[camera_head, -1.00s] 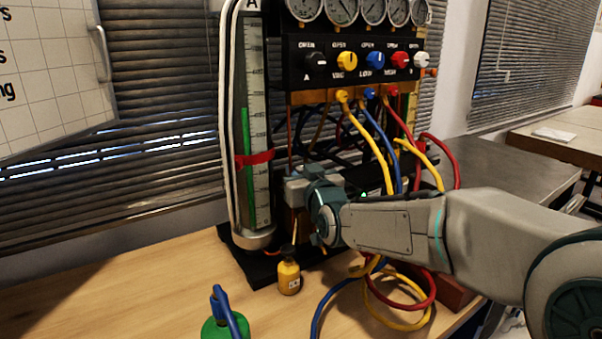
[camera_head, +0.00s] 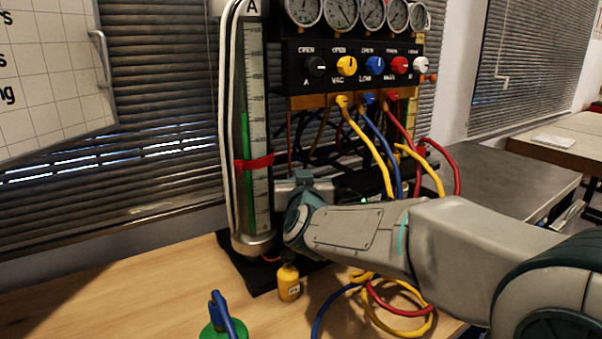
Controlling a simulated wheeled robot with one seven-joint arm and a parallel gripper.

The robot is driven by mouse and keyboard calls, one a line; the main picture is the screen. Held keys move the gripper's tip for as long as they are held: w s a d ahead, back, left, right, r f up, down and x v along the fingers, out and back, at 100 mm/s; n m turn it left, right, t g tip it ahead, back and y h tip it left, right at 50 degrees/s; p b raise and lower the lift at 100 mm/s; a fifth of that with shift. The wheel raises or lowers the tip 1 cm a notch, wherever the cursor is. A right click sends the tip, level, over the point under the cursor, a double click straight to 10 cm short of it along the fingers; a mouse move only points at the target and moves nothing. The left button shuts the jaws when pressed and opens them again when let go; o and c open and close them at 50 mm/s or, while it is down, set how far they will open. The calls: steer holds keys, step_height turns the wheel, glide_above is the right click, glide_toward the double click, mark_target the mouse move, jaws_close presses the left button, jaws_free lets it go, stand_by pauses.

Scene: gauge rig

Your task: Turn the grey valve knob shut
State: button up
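A row of valve knobs sits on the black panel under the gauges. A dark knob (camera_head: 316,67) is at the left end, marked A, and a pale whitish-grey knob (camera_head: 420,63) is at the right end. Yellow (camera_head: 347,66), blue (camera_head: 375,65) and red (camera_head: 399,65) knobs lie between them. I cannot tell for sure which is the grey one. My gripper (camera_head: 303,186) is low in front of the rig, below the panel and beside the glass column. It is apart from all the knobs. Its fingertips are hidden, so its opening does not show.
The tall gauge column (camera_head: 250,130) with a red band stands close left of my wrist. A small yellow bottle (camera_head: 288,285) is just below my wrist. Coloured hoses (camera_head: 385,150) hang from the panel and coil on the table. A green-and-blue object (camera_head: 222,325) is at the front.

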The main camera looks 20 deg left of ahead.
steer(key=shift+r, duration=0.1)
steer(key=o, duration=0.9)
steer(key=shift+s, duration=0.1)
steer(key=shift+o, duration=0.2)
steer(key=shift+s, duration=0.1)
steer(key=v, duration=1.3)
steer(key=shift+s, duration=0.3)
steer(key=shift+d, duration=0.1)
